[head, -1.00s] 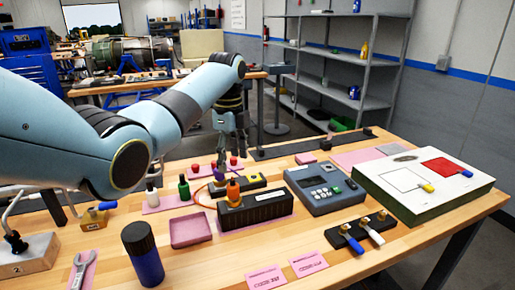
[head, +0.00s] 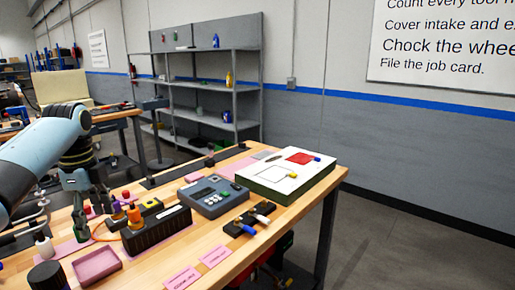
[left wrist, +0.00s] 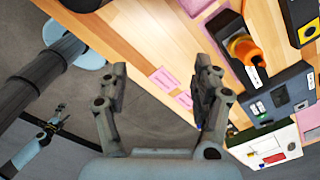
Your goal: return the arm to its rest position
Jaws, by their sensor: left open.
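My left gripper (head: 98,196) hangs from the pale blue arm at the left of the head view, over the back left of the wooden bench (head: 225,238). In the left wrist view my left gripper (left wrist: 160,82) has its two fingers wide apart, with nothing between them. The bench edge and two pink cards (left wrist: 172,85) show beyond the fingers. A second pale blue arm with a small dark gripper (left wrist: 54,122), seemingly my right one, shows far off at the left of the wrist view; its jaws are too small to read.
A black box with an orange-topped item (head: 135,216), a grey keypad device (head: 212,196), a white-topped panel box (head: 287,178), a pink tray (head: 97,266) and a dark cylinder (head: 47,275) crowd the bench. Shelves (head: 205,88) stand behind. The floor at right is clear.

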